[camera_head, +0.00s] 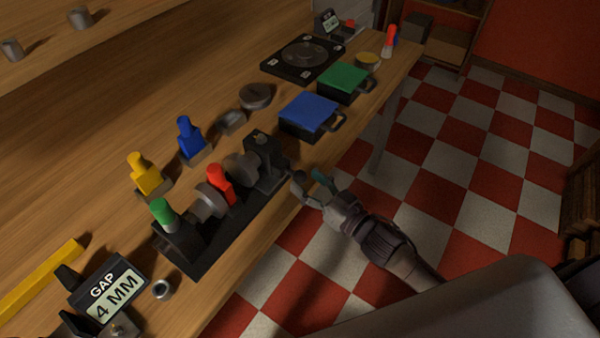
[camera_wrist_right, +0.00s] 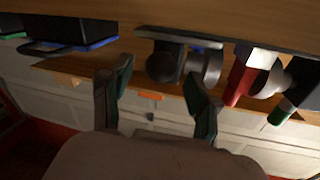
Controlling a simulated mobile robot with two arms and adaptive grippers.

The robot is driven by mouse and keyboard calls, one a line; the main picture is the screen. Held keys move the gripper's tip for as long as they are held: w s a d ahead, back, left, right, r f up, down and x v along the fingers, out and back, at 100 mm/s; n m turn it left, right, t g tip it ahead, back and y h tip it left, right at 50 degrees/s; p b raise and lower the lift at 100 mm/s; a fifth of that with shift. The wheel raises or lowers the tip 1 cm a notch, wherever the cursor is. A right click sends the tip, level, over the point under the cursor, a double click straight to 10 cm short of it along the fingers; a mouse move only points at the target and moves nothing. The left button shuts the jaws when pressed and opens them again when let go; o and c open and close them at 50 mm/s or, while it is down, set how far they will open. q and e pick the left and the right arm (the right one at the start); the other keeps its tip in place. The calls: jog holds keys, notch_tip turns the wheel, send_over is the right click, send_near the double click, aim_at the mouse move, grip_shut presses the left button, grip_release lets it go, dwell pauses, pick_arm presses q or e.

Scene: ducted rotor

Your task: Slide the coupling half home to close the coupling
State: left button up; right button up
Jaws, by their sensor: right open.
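The coupling assembly sits on a long black base (camera_head: 205,247) near the table's front edge. One grey coupling disc (camera_head: 240,166) is beside the black bearing block (camera_head: 265,160). Another grey disc (camera_head: 208,201) is beside a red handle (camera_head: 220,184), with a visible space between the discs. I cannot tell which disc is the sliding half. My right gripper (camera_head: 310,181) is open and empty, just off the table edge near the block. The wrist view shows its spread fingers (camera_wrist_right: 158,75) below the block, with a grey disc (camera_wrist_right: 208,65) and the red handle (camera_wrist_right: 241,80) to the right.
A display (camera_head: 110,290) reads "GAP 4 MM". A green handle (camera_head: 163,213) stands at the base's left end. Yellow (camera_head: 146,174) and blue (camera_head: 190,138) handles stand behind it. Blue (camera_head: 309,113) and green (camera_head: 343,80) lidded boxes are farther right. The floor beside the table is clear.

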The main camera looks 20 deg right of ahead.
jog(key=shift+x, duration=1.5)
grip_shut()
